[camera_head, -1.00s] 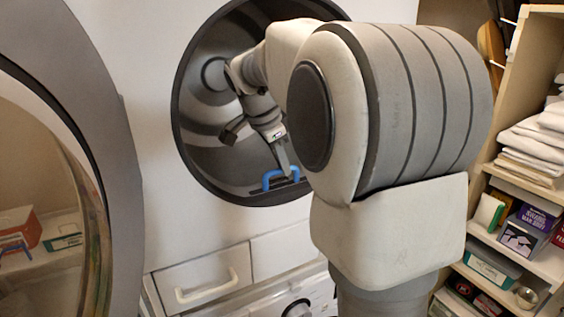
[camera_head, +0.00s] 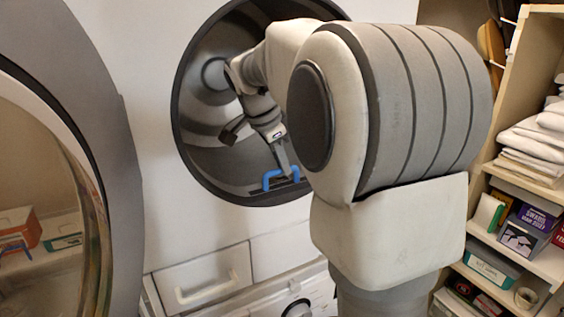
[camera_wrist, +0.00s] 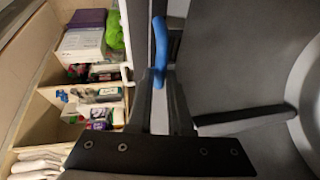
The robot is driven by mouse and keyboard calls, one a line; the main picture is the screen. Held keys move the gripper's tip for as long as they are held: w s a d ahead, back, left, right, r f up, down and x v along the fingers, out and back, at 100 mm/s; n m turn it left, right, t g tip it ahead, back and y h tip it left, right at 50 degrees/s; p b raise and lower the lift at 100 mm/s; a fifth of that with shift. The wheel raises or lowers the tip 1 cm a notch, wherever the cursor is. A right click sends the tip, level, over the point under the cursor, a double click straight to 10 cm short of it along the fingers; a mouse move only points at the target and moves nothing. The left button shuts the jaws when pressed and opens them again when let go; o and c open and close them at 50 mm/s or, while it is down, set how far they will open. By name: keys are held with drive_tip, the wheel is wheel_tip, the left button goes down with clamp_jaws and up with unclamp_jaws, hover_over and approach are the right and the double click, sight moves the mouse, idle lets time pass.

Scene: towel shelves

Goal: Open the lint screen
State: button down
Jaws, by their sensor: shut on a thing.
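The lint screen's blue handle (camera_head: 268,181) stands at the bottom front of the round dryer opening (camera_head: 180,150). A dark strip (camera_head: 292,187) lies at its base, partly hidden behind my arm. My gripper (camera_head: 286,172) reaches down inside the drum and is shut on the blue handle. In the wrist view the blue handle (camera_wrist: 160,45) rises between the tips of my gripper (camera_wrist: 161,75). How far the screen is out of its slot cannot be told.
The round dryer door (camera_head: 120,150) hangs open at the left. Below the opening is a drawer with a white handle (camera_head: 207,289). A wooden shelf (camera_head: 515,80) with folded towels (camera_head: 535,140) and boxes stands at the right. My arm fills the middle.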

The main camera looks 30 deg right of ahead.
wheel_tip(320, 180, up, 4)
drive_tip(key=shift+r+p, duration=0.1)
drive_tip(key=shift+p, duration=1)
drive_tip(key=c, duration=0.8)
unclamp_jaws()
drive_tip(key=shift+f, duration=0.2)
drive_tip(key=shift+c, duration=0.2)
drive_tip(key=shift+r, duration=0.15)
drive_tip(key=s+a+b, duration=0.4)
drive_tip(key=s+a, duration=0.1)
drive_tip(key=a, duration=0.6)
drive_tip(key=shift+s+r, duration=0.35)
drive_tip(key=shift+r, duration=0.1)
drive_tip(key=shift+a, duration=0.1)
